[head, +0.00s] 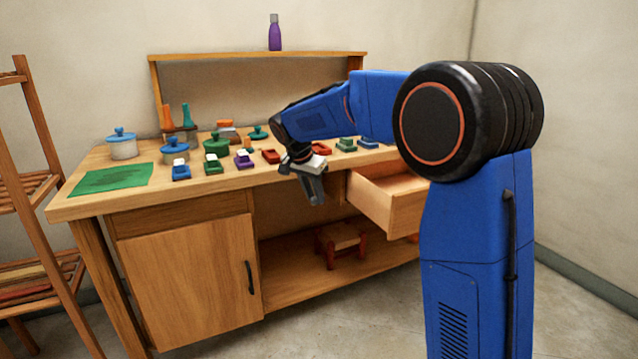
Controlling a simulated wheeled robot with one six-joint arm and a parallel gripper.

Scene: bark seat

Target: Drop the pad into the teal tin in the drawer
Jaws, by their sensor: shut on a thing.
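My gripper (316,197) hangs in front of the workbench's front edge, pointing down, to the left of the open drawer (384,208). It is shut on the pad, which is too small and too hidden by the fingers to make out. The drawer is pulled out from the right part of the bench, and its inside shows only in part. My arm covers its right side. No teal tin can be made out in the drawer from here.
The workbench top (87,206) carries several small coloured tins, such as a blue one (181,174) and a purple one (243,164), lidded pots (123,149) and a green mat (112,178). A red-legged stool (340,240) stands on the lower shelf. A wooden rack (35,140) is at left.

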